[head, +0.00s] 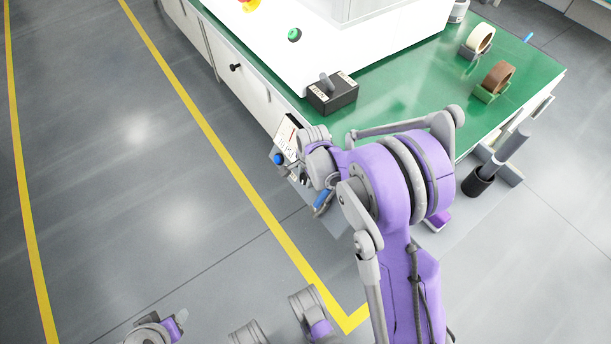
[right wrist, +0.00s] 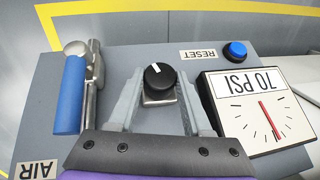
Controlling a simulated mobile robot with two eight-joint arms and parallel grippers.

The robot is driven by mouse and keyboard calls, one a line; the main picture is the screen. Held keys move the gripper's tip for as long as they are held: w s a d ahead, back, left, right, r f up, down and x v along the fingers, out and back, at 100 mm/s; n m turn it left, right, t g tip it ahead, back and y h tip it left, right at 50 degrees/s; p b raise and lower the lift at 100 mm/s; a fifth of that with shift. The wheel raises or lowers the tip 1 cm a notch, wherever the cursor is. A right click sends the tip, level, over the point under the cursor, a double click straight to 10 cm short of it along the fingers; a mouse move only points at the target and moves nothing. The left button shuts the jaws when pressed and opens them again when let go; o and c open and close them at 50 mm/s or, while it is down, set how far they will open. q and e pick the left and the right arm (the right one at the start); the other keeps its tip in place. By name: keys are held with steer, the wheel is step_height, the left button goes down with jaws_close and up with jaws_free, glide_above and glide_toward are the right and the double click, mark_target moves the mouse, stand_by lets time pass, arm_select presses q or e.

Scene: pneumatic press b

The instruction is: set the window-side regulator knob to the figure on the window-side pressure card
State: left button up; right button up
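The regulator knob (right wrist: 159,77) is black and round with a white mark, which points up and slightly left in the right wrist view. It sits on a square metal base on a grey panel. My right gripper (right wrist: 158,80) has one finger on each side of the knob, with visible gaps, so it looks open around it. Right of the knob is a white gauge (right wrist: 256,118) with a red needle. A card (right wrist: 248,84) on it reads 70 PSI, upside down here. In the head view my right arm largely hides the panel and knob.
A blue button (right wrist: 236,50) beside a RESET label (right wrist: 202,54) and a blue-handled lever (right wrist: 70,95) near an AIR label (right wrist: 37,170) flank the knob. The green bench (head: 400,85) holds a black switch box (head: 332,93) and tape rolls (head: 497,77).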

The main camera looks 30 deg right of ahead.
jaws_close()
steer(key=n+g, duration=0.2)
steer(key=g, duration=0.1)
steer(key=shift+w+f+b, duration=0.1)
steer(key=shift+w+b, duration=0.2)
steer(key=shift+b, duration=0.1)
steer(key=n+g+b, duration=0.1)
steer(key=g, duration=0.1)
steer(key=n+g+h+b, duration=0.1)
steer(key=g, duration=0.1)
steer(key=shift+w+n, duration=0.2)
steer(key=shift+n, duration=0.2)
steer(key=o, duration=0.7)
jaws_free()
steer(key=shift+o, duration=0.2)
